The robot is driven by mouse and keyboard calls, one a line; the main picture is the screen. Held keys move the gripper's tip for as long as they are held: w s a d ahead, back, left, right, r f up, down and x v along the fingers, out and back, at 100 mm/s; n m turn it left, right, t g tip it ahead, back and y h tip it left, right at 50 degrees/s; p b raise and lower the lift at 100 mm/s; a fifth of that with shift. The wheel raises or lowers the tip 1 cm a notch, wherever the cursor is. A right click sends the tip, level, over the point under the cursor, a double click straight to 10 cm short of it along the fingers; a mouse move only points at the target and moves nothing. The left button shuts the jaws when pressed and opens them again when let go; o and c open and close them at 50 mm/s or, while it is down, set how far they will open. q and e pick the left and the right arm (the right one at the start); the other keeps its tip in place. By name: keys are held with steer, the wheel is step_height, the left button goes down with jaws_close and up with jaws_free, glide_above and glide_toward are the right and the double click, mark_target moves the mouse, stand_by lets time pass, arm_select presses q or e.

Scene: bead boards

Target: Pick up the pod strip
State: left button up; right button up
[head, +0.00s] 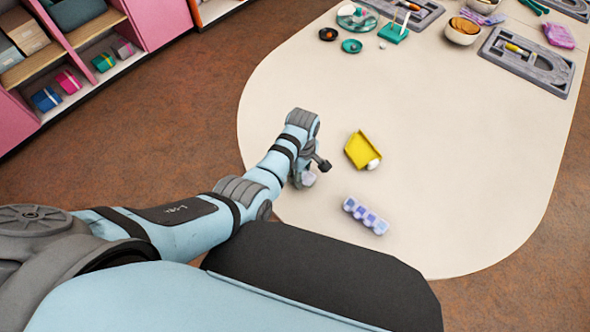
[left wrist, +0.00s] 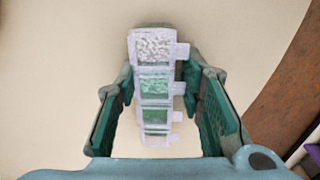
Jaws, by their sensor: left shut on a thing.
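A clear pod strip (left wrist: 155,88) with lidded pods and side tabs shows in the left wrist view, with white beads in the far pod and green ones nearer. My left gripper (left wrist: 161,95) is shut on it, with the strip between its green-padded fingers. In the head view my left gripper (head: 314,174) is over the near left part of the table, and only a pale bit of the held strip shows by it. A second strip with blue-violet pods (head: 365,215) lies on the table to the right of it. My right gripper is not in view.
A yellow scoop-like tray (head: 362,150) with a white round thing at its corner lies right of the gripper. Grey boards (head: 527,62), bowls (head: 462,31) and green dishes (head: 351,46) stand at the far side. The table's middle and right are clear.

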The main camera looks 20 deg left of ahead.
arm_select(q)
step_height(320, 180, up, 20)
steer(key=p, duration=0.5)
steer(key=shift+p, duration=0.4)
stand_by(0.8)
